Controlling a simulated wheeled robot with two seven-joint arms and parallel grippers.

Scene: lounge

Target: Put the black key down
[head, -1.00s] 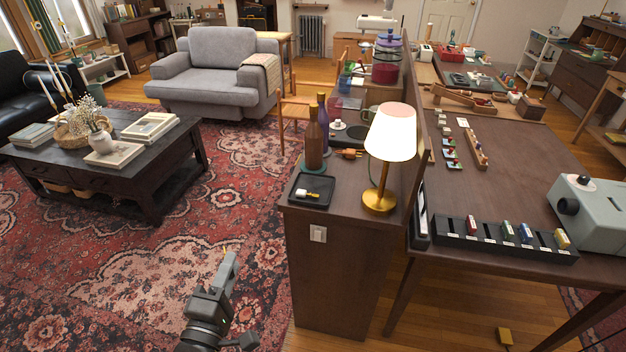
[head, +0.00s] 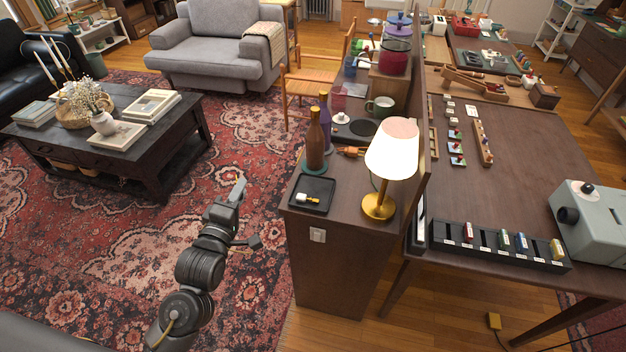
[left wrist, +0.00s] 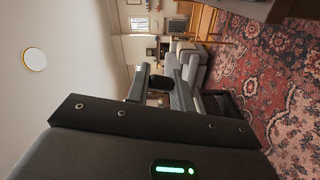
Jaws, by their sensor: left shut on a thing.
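My left gripper (head: 237,190) is over the red rug, left of the brown cabinet, apart from any surface. It is shut on a small dark thing, taken to be the black key (left wrist: 161,83), which shows between the fingers in the left wrist view. Its outline is hard to make out, and in the head view the fingers mostly hide it. A black square tray (head: 322,207) lies on the near left corner of the cabinet top, with a small white and yellow thing (head: 307,198) in it. My right gripper is not in view.
A lamp (head: 390,155), brown bottle (head: 315,140) and purple bottle (head: 325,122) stand on the cabinet top (head: 345,200). A black slotted rack (head: 485,247) lies on the desk at right. A dark coffee table (head: 150,150) stands at left. Rug between is clear.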

